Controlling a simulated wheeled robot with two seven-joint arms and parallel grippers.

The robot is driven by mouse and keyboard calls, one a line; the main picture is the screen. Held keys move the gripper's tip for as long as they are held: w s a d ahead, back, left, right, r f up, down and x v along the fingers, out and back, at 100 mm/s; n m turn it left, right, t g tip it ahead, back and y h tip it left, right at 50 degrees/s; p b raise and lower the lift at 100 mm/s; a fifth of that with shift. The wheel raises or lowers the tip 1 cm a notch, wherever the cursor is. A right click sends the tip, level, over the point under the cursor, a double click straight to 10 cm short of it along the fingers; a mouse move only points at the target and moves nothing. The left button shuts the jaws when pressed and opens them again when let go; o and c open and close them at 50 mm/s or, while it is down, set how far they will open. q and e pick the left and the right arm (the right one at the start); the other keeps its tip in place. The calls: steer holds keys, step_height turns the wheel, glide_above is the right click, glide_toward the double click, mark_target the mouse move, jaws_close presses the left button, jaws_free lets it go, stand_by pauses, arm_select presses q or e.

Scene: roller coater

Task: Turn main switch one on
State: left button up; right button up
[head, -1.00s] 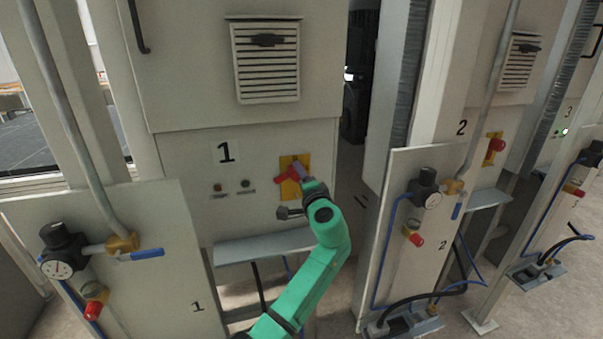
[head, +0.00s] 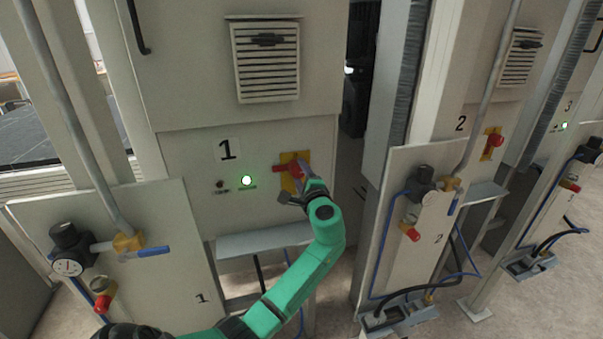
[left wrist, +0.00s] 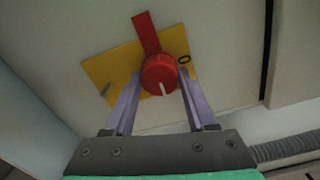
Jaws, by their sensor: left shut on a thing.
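Main switch one (head: 283,168) is a red rotary handle on a yellow plate (head: 287,185), on the cabinet front marked 1. Its red lever points left, nearly level. In the left wrist view the red knob (left wrist: 158,73) sits between the purple fingers, with its lever towards the top of the picture. My left gripper (head: 301,171) is shut on the switch; in the wrist view its fingers (left wrist: 160,84) lie on both sides of the knob. A green lamp (head: 246,180) left of the switch is lit. My right gripper is out of view.
A grey ledge (head: 265,242) juts out below the switch. A panel with a gauge (head: 68,266) and blue-handled valve (head: 150,252) stands front left. The cabinet marked 2, with its own red switch (head: 494,141), and another gauge panel (head: 400,240) stand to the right.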

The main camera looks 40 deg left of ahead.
arm_select(q)
steer(key=shift+a+r, duration=0.15)
steer(key=shift+r, duration=0.3)
jaws_close()
steer(key=o, duration=1.1)
jaws_free()
steer(key=shift+c, duration=0.2)
steer(key=o, duration=0.3)
steer(key=shift+a, duration=0.1)
steer(key=shift+a+f, duration=0.15)
steer(key=shift+f, duration=0.15)
steer(key=shift+s+d+f, duration=0.1)
steer(key=shift+d, duration=0.15)
steer(key=b+v, duration=0.5)
steer(key=v, duration=0.9)
